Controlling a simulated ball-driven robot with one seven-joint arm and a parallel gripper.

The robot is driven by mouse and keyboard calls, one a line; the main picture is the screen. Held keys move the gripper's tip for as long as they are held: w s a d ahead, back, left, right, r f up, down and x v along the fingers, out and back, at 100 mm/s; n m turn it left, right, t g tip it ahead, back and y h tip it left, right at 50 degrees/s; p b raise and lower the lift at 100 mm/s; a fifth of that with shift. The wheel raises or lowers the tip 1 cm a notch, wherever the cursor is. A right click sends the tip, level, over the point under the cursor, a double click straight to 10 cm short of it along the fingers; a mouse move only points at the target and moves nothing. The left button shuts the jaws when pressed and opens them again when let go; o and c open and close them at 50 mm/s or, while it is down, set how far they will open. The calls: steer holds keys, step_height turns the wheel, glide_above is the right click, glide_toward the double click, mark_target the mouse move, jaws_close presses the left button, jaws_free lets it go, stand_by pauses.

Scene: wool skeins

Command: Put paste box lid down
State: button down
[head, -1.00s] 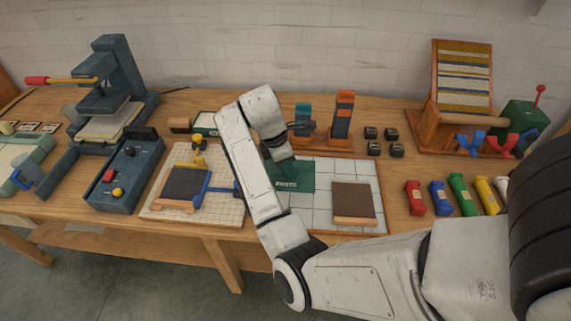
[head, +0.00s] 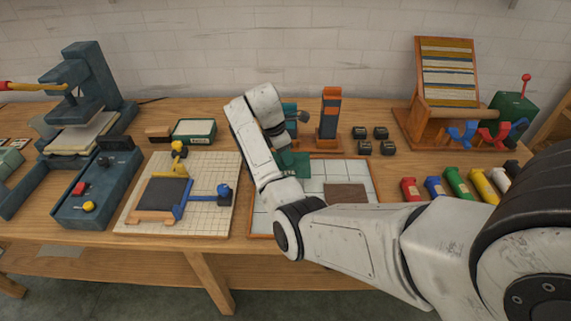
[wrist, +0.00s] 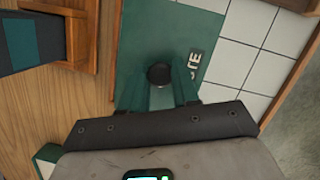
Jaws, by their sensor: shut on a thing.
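The paste box lid is a flat green plate with pale "…STE" lettering and a round black knob. It fills the upper middle of the wrist view (wrist: 170,30) and shows partly behind my arm in the head view (head: 297,164). My gripper (wrist: 160,76) is shut on the lid's knob, its green fingers on either side. The lid is over the white tiled board (head: 258,222); I cannot tell whether it touches the tiles. The paste box (head: 194,131), green with a pale top, stands at the back, left of my arm.
A brown block (head: 346,193) lies on the tiled board. An orange-and-dark upright stand (head: 329,115) is behind it, with several small black blocks to its right. A gridded board (head: 215,170) with a blue-and-yellow jig is at left. Coloured tubes (head: 457,183) line the right.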

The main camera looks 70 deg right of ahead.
steer(key=shift+d+f, duration=0.4)
steer(key=shift+f, duration=0.05)
steer(key=shift+w+a+x, duration=0.1)
steer(key=shift+w+x, duration=0.05)
steer(key=shift+x, duration=0.7)
steer(key=shift+w+a+x, duration=0.1)
steer(key=shift+w+x, duration=0.05)
steer(key=shift+x, duration=0.65)
steer(key=shift+f, duration=0.25)
steer(key=c, duration=0.8)
jaws_free()
steer(key=v, duration=1.2)
steer(key=shift+w+r, duration=0.1)
steer(key=shift+r, duration=0.05)
steer(key=shift+a, duration=0.1)
